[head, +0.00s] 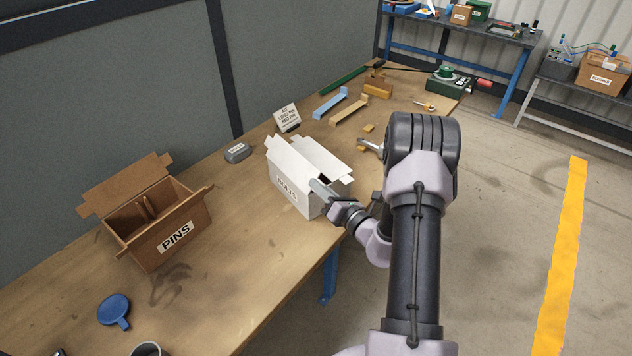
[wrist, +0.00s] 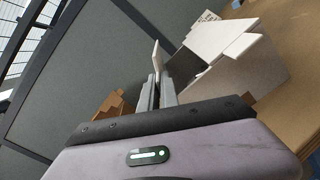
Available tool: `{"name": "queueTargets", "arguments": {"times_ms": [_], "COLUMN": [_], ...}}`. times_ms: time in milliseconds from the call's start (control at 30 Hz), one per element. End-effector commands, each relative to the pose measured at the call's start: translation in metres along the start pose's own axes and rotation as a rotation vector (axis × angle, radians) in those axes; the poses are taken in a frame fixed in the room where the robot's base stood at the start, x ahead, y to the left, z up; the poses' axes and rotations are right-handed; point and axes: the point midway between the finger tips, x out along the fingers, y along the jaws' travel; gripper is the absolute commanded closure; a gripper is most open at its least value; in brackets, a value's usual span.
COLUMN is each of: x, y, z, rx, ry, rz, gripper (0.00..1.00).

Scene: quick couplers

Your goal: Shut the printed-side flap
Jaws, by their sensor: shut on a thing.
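The white carton (head: 311,203) stands on the workbench with its top open and a printed label (head: 287,189) on its front-left side. Flaps stand up or out along its rim, including one at the far left corner and one on the right. My gripper (head: 315,184) is at the top edge of the printed side, near its right end. In the wrist view, my gripper (wrist: 160,84) is shut on a thin white flap (wrist: 156,54), seen nearly edge-on, which appears to be the printed-side flap. The white carton (wrist: 245,68) is right of the fingers there.
An open brown carton marked PINS (head: 160,236) stands to the left. A small grey block (head: 237,152) and a sign (head: 287,116) are behind the white carton. A blue round item (head: 114,308) lies at the front left. Bench surface between the cartons is clear.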

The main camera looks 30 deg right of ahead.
Motion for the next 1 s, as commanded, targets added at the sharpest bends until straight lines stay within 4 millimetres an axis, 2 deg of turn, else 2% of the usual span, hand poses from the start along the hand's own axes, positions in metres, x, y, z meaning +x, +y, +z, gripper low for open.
{"name": "queueTargets", "arguments": {"times_ms": [300, 500, 1000], "x": [0.000, 0.000, 0.000], "y": [-0.010, -0.015, -0.019], "z": [-0.001, -0.002, -0.004], "rx": [0.245, 0.348, 0.432], "ry": [0.001, 0.000, 0.000], "rz": [0.000, 0.000, 0.000], "gripper": [1.00, 1.00, 1.00]}}
